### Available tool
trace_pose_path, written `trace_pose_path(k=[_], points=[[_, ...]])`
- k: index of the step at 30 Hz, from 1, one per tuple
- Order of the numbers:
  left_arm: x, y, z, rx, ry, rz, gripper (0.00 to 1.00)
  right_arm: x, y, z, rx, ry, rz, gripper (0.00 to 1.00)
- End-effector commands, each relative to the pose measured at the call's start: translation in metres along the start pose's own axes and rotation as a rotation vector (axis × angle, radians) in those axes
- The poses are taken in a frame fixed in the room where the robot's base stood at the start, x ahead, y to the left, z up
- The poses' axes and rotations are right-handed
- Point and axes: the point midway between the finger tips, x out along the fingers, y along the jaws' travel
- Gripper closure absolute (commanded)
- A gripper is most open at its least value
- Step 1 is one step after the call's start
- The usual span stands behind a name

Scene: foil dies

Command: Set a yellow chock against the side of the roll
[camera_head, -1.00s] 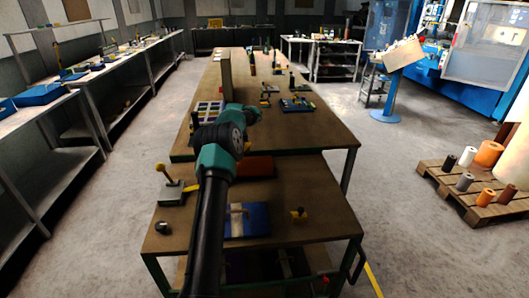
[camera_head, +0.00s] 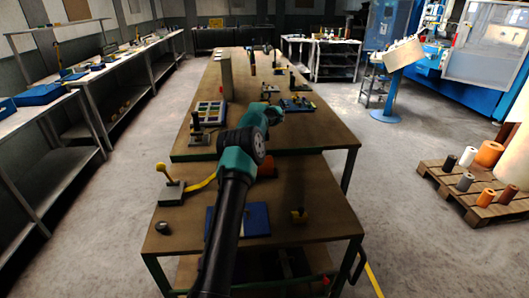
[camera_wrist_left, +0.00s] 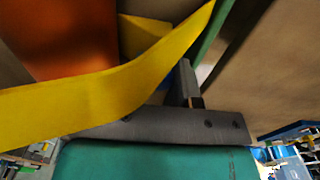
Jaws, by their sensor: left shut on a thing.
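The orange roll (camera_head: 265,168) lies at the back of the front bench, partly behind my left arm. It fills the upper left of the left wrist view (camera_wrist_left: 70,40). A yellow block, taken as the chock (camera_wrist_left: 146,33), shows beside the orange surface; whether they touch is unclear. In the left wrist view, a grey finger of my left gripper (camera_wrist_left: 187,85) points toward the yellow block; the other finger is hidden. The gripper is shut on the chock, though the grip is mostly hidden. A yellow strip (camera_wrist_left: 150,82) crosses close before the camera. My right gripper is not in view.
The yellow strip (camera_head: 203,184) curves from a ball-topped stand (camera_head: 171,188) toward my arm. A blue plate (camera_head: 256,219), a small yellow-and-black item (camera_head: 299,214) and a dark ring (camera_head: 163,228) are on the front bench. Its right side is mostly clear.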

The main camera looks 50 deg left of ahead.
Motion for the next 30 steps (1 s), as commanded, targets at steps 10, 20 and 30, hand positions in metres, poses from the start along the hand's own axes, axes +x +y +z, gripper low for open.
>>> trace_pose_path(k=[10,20,30], points=[[0.015,0.000,-0.017,0.005,0.000,-0.001,1.00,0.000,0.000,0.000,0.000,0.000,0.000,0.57],[0.018,0.001,-0.017,0.005,0.000,0.000,0.74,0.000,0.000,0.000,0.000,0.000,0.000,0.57],[0.018,0.001,-0.017,0.005,0.000,0.000,0.50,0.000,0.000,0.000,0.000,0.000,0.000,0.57]])
